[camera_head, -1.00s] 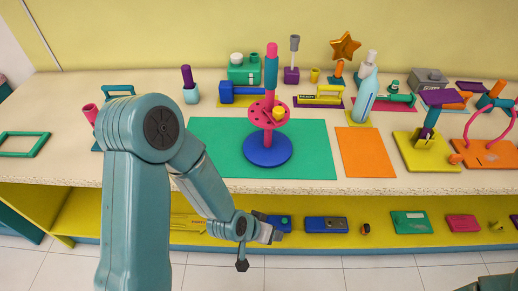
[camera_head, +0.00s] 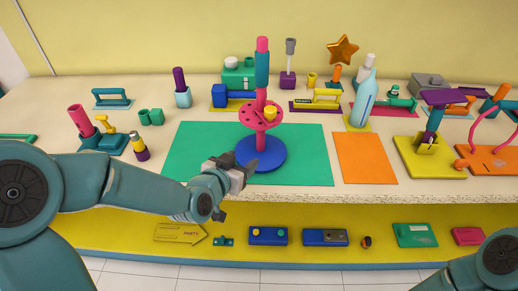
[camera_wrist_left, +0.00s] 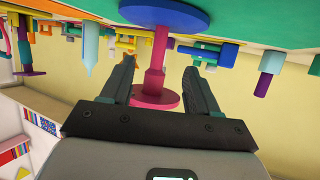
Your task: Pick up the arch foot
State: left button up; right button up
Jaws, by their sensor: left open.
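A stand on the green mat has a round blue foot (camera_head: 266,155), a pink post and a pink holed disc (camera_head: 262,115); I cannot tell for sure that it is the arch foot. My left gripper (camera_head: 240,165) is open and empty at the near left edge of the blue foot; whether it touches cannot be told. In the left wrist view the blue foot (camera_wrist_left: 165,14) is at the top, upside down, and the pink post (camera_wrist_left: 153,68) shows between the two spread fingers (camera_wrist_left: 160,85). My right gripper is not in view.
The green mat (camera_head: 205,140) has free room around the stand. An orange mat (camera_head: 364,158) lies bare to the right. A yellow plate (camera_head: 435,160) bears a purple-topped piece. A teal bottle (camera_head: 363,97) stands behind. Below the table edge, a yellow shelf (camera_head: 125,225) holds small items.

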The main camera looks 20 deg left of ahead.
pick_arm(q)
send_near(258, 145)
jog(key=x, duration=0.4)
jog(key=shift+s+d+f+p, duration=0.15)
jog(key=shift+d+p, duration=0.15)
jog(key=shift+p, duration=0.05)
jog(key=x, duration=0.2)
jog(key=p+x, duration=0.1)
jog(key=x, duration=0.2)
jog(key=shift+w+a+f+p, duration=0.2)
jog(key=shift+p, duration=0.1)
jog(key=shift+s+r, duration=0.1)
grip_shut()
dwell(0.4)
jog(key=shift+w+r, duration=0.2)
